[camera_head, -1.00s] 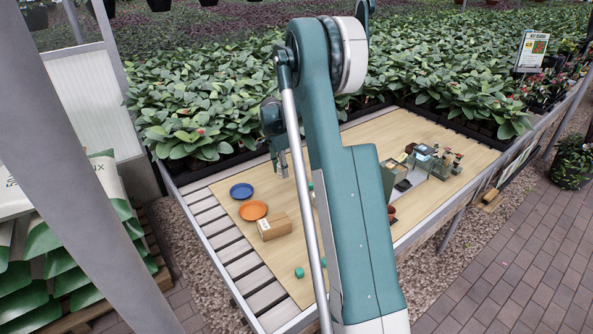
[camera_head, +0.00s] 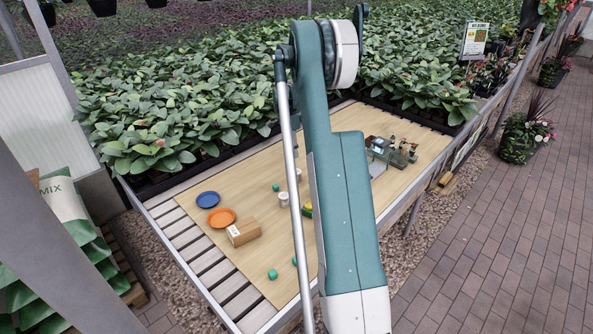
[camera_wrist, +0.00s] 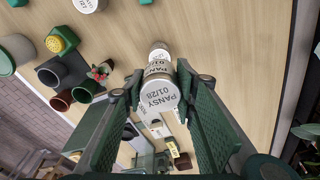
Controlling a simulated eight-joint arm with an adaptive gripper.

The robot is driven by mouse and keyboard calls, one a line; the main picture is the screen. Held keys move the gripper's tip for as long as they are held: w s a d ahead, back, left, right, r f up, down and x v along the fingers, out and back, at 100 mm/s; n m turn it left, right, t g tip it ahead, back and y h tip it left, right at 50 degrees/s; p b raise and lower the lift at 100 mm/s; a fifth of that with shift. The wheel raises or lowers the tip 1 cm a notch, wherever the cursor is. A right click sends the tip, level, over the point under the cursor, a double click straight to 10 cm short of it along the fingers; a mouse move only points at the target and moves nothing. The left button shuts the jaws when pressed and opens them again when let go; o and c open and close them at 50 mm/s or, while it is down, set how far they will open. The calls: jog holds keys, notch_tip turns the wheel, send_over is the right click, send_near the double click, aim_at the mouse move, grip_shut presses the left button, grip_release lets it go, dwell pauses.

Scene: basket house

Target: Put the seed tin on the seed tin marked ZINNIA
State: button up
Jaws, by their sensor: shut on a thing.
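In the wrist view my gripper (camera_wrist: 158,86) is shut on a seed tin (camera_wrist: 160,97), a pale cylinder lettered PANSY 01/28 that sits between the two green fingers. Just beyond it is another pale round top (camera_wrist: 160,48), partly hidden by the held tin; its lettering cannot be read. A further white-topped tin (camera_wrist: 88,4) is cut off at the top edge. In the head view a white tin (camera_head: 284,200) stands on the wooden bench, and another pale tin shows close to my arm. I cannot read ZINNIA on any tin. My arm hides the gripper in the head view.
A blue plate (camera_head: 208,200), an orange plate (camera_head: 221,218) and a cardboard box (camera_head: 243,232) lie at the bench's left. Dark pots (camera_wrist: 62,72) and a small potted plant (camera_wrist: 101,71) show in the wrist view. Leafy plants (camera_head: 200,110) border the back.

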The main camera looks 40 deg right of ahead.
jog(key=shift+s+d+r, duration=0.15)
jog(key=shift+s+d, duration=0.1)
jog(key=shift+d, duration=0.2)
jog(key=shift+s+d+r, duration=0.1)
jog(key=shift+s+d, duration=0.1)
jog(key=shift+d, duration=0.2)
jog(key=shift+f, duration=0.1)
send_over(297, 171)
jog(key=shift+w+f, duration=0.1)
jog(key=shift+f, duration=2.95)
jog(key=shift+f, duration=0.15)
jog(key=shift+f+b, duration=0.45)
jog(key=shift+f, duration=1.3)
jog(key=shift+f, duration=0.15)
jog(key=o, duration=0.9)
